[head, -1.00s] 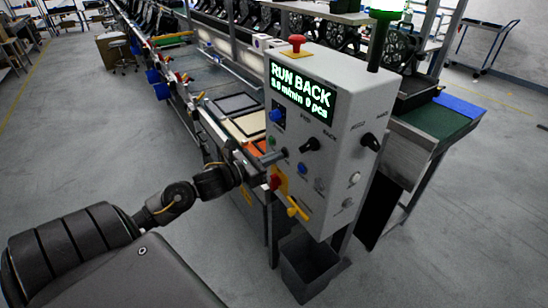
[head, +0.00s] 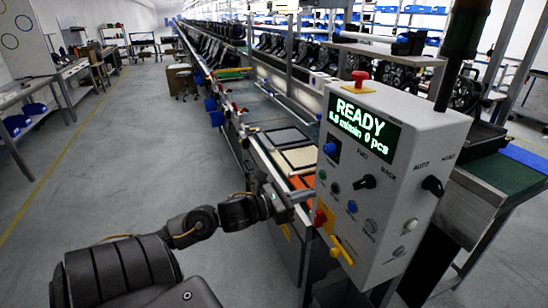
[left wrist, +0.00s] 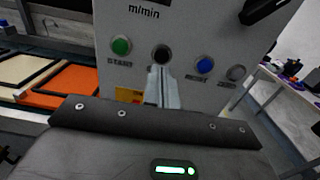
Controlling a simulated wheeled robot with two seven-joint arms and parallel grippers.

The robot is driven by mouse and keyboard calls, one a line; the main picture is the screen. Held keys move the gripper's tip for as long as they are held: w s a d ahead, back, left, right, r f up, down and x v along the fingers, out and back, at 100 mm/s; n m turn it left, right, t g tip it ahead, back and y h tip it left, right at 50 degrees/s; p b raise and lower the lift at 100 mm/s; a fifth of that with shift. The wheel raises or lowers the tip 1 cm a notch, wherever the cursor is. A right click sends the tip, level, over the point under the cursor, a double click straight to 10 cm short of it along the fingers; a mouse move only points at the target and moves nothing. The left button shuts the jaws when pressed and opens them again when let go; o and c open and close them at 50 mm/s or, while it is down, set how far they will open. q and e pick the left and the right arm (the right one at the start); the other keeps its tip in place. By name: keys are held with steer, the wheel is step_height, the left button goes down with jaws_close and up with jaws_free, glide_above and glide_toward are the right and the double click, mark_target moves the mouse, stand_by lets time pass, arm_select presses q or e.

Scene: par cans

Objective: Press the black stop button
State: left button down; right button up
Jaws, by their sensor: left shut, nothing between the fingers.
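The black stop button (head: 334,188) sits on the front of the grey control box (head: 395,215), right of and below the green start button (head: 322,175). In the left wrist view the black button (left wrist: 161,54) shows just beyond the fingertips, between the green start button (left wrist: 121,45) and the blue reset button (left wrist: 205,65). My left gripper (head: 312,192) is shut and empty, pointing at the black button with a small gap in the head view. Its pale fingers (left wrist: 159,72) also show in the left wrist view. The display (head: 362,122) reads READY. My right gripper is not in view.
A red mushroom button (head: 360,78) tops the box. Rotary knobs (head: 365,182) stick out of its front, and a yellow handle (head: 342,250) hangs low. The conveyor line (head: 270,125) runs behind my left arm. Open floor (head: 120,180) lies to the left.

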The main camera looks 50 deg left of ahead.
arm_select(q)
steer(key=b+v, duration=0.1)
steer(key=v, duration=0.6)
steer(key=shift+s+f+b, duration=0.15)
steer(key=shift+s+b, duration=0.25)
stand_by(0.6)
